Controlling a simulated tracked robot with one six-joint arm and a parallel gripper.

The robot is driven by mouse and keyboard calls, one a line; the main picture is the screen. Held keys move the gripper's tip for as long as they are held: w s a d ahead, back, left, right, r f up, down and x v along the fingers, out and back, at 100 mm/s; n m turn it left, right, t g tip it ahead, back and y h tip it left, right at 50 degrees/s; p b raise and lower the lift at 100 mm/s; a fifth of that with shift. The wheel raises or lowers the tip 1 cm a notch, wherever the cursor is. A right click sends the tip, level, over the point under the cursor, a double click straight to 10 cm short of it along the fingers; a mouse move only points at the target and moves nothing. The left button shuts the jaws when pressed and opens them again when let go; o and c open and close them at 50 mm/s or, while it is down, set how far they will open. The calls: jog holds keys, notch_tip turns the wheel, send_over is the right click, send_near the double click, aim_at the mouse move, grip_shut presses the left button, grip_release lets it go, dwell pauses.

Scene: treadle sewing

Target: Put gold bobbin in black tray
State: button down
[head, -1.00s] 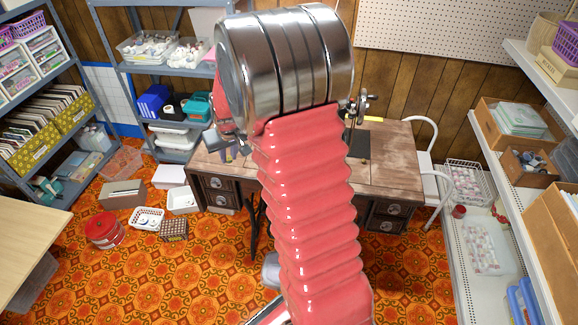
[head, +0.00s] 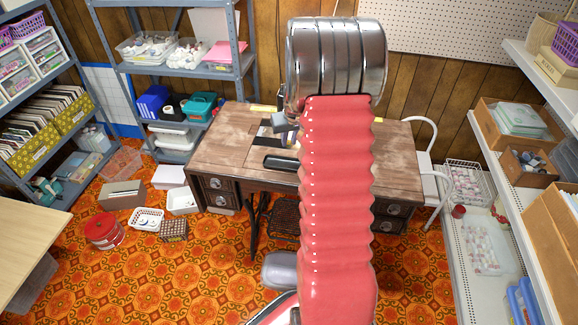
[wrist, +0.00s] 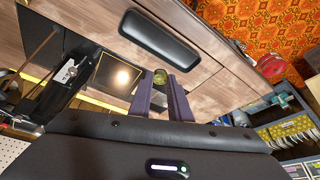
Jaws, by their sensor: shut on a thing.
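The gold bobbin (wrist: 160,76) shows in the wrist view between the tips of my gripper (wrist: 161,84), which is shut on it. The black tray (wrist: 158,40) is a long, shallow, rounded tray on the wooden sewing table, beyond the fingertips in the wrist view. The bobbin appears short of the tray's near edge, not inside it. In the head view the black tray (head: 282,162) lies near the table's front edge, left of my arm. The bobbin cannot be made out in the head view.
The wooden sewing table (head: 228,150) has bare top left of the tray. Metal machine parts (wrist: 66,72) and a dark square plate (wrist: 118,76) lie near my gripper in the wrist view. A white chair (head: 428,165) stands at the right. Bins and a red tin (head: 104,230) sit on the floor.

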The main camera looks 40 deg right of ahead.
jog(key=shift+f, duration=3.15)
jog(key=shift+f, duration=1.85)
jog(key=c, duration=1.9)
grip_release()
jog(key=shift+r, duration=0.15)
jog(key=shift+v, duration=5.9)
jog(key=shift+a, duration=0.1)
